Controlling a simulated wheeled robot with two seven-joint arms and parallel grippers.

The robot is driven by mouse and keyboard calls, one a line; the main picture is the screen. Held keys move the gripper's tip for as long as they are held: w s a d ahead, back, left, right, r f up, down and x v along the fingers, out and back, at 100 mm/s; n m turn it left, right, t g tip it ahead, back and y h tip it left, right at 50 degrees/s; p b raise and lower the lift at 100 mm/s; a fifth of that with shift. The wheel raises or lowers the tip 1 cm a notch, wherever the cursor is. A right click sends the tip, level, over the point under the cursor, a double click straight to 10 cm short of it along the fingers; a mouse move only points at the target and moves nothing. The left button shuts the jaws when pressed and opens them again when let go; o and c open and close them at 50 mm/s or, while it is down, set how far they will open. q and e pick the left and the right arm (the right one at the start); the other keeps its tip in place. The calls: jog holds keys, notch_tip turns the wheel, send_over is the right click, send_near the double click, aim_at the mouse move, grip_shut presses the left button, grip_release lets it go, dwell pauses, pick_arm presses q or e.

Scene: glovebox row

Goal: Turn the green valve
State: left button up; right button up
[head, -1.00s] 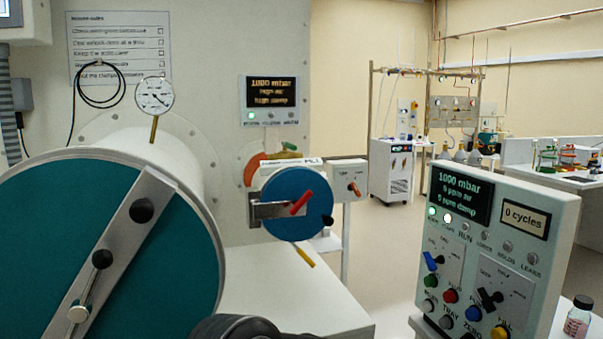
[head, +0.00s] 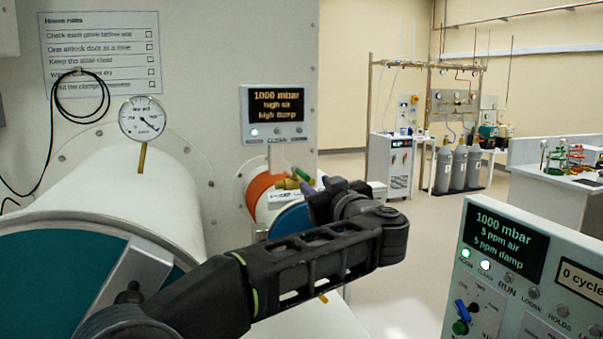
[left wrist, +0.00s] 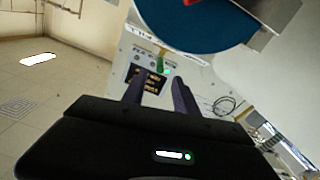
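The green valve (head: 302,175) is a small green handle on a brass fitting on top of the small airlock (head: 268,190). My left arm reaches across the head view, and its gripper (head: 322,192) is beside the valve, just right of and below it. In the left wrist view the gripper's fingers (left wrist: 157,84) stand apart with nothing between them. The green handle (left wrist: 161,64) shows beyond the fingertips, roughly in line with the gap. Whether a finger touches it I cannot tell. My right gripper is not in view.
The small airlock's blue door (head: 290,220) is partly behind my left arm; it looms close in the left wrist view (left wrist: 195,22). A large chamber (head: 120,195) with a gauge (head: 142,118) stands left. A control panel (head: 510,275) stands front right. Open floor (head: 425,225) lies between.

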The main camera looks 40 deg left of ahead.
aim_at(309, 180)
pick_arm(q)
jog(key=shift+w+a+f, duration=0.1)
jog(key=p+x, duration=0.1)
jog(key=x, duration=0.6)
jog(key=shift+w+a, duration=0.2)
jog(key=shift+a, duration=0.1)
grip_shut()
dwell(1.3)
